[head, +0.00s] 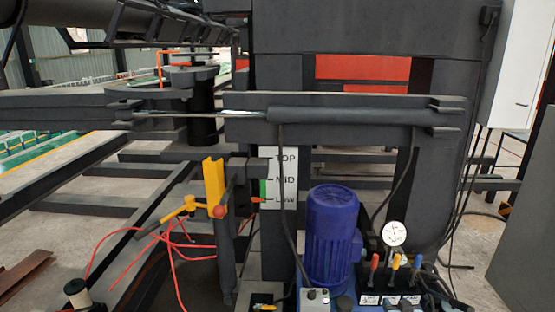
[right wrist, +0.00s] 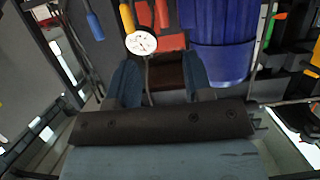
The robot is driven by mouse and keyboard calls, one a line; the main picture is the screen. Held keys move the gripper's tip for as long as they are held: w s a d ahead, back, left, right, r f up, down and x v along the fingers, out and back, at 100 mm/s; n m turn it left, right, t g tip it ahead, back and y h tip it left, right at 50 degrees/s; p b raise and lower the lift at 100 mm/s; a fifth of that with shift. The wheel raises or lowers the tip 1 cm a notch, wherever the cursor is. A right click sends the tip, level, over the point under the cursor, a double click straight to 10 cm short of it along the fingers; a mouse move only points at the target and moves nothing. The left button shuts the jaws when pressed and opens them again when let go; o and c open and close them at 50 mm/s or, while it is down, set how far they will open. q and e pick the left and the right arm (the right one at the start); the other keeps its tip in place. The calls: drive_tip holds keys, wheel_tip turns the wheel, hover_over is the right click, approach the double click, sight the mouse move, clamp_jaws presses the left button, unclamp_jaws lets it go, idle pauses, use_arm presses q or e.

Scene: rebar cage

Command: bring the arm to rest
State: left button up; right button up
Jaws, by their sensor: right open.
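My right gripper (right wrist: 160,76) shows in the right wrist view, with two blue-grey fingers spread apart. It is open, and I see nothing held between the fingers. Beyond them, a white dial gauge (right wrist: 141,43) and the blue motor (right wrist: 222,40) appear upside down. I cannot clearly make out either gripper in the head view. My left gripper is not in view.
In the head view, the blue motor (head: 332,235) stands at the middle, with the gauge (head: 394,233) and coloured levers (head: 396,262) to its right. A yellow post (head: 213,183) with red hoses stands left. A TOP/MID/LOW scale (head: 285,176) is behind. A white cabinet (head: 512,70) hangs at right.

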drive_tip(key=d+h, duration=0.1)
drive_tip(key=d, duration=0.9)
drive_tip(key=s+a+f+n+g+y, duration=0.1)
drive_tip(key=s+a+f+n, duration=0.2)
drive_tip(key=s, duration=0.7)
drive_tip(key=s+a+f+n+g+y, duration=0.1)
drive_tip(key=s+a+f+n+g, duration=0.2)
drive_tip(key=s, duration=0.8)
drive_tip(key=s+a+r+n+y, duration=0.1)
drive_tip(key=s+a, duration=0.1)
drive_tip(key=s, duration=0.3)
drive_tip(key=s+a+r+g+y, duration=0.1)
drive_tip(key=s+a, duration=0.1)
drive_tip(key=s, duration=0.4)
drive_tip(key=s+a+n+y, duration=0.1)
drive_tip(key=s+a, duration=0.2)
drive_tip(key=s, duration=0.2)
drive_tip(key=w+a+r+m+t, duration=0.15)
drive_tip(key=a+m, duration=0.35)
drive_tip(key=a, duration=0.8)
use_arm(q)
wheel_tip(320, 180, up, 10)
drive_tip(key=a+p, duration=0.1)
drive_tip(key=p, duration=1.5)
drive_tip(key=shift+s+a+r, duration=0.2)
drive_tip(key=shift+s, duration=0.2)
use_arm(e)
wheel_tip(320, 180, up, 14)
drive_tip(key=s+d, duration=0.1)
drive_tip(key=shift+n, duration=0.3)
